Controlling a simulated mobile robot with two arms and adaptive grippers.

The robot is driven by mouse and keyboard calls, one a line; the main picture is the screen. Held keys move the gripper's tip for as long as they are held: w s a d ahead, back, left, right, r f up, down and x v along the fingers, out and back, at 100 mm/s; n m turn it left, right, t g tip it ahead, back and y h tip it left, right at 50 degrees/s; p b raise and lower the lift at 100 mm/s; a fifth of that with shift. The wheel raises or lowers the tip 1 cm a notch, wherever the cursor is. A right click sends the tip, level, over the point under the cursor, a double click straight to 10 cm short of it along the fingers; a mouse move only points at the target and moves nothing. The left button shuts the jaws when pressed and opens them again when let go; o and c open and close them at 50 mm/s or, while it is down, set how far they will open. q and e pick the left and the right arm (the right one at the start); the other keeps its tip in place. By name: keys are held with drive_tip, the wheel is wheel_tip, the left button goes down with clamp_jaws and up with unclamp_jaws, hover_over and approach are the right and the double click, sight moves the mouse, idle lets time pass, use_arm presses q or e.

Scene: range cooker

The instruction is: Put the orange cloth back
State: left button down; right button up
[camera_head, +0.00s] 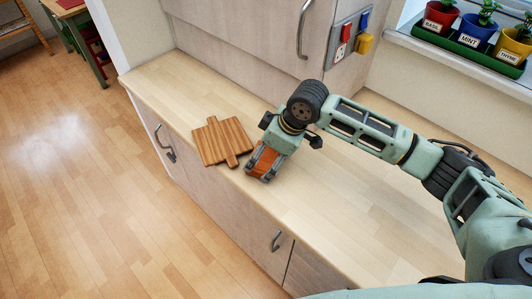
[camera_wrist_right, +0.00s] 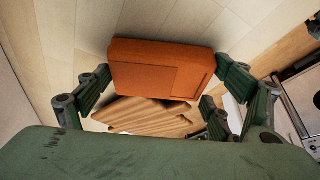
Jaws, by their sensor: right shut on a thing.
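The orange cloth (camera_wrist_right: 160,65), a flat folded block, sits between the two fingers of my right gripper (camera_wrist_right: 167,82) in the wrist view. In the head view, my right gripper (camera_head: 262,166) is shut on the orange cloth (camera_head: 264,158) at the counter's front edge, just right of the cutting board. Part of the cloth is hidden by the fingers. I cannot tell whether the cloth touches the counter. My left gripper is not in view.
A wooden cutting board (camera_head: 222,141) lies on the light wooden counter (camera_head: 310,210), close beside my gripper. The counter to the right is clear. Red, blue and yellow items hang on a wall panel (camera_head: 346,35). Labelled herb pots (camera_head: 478,27) stand on the windowsill.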

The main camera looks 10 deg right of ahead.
drive_tip(key=shift+f, duration=0.1)
drive_tip(key=o, duration=1.2)
drive_tip(key=b+v, duration=0.1)
drive_tip(key=v, duration=1.1)
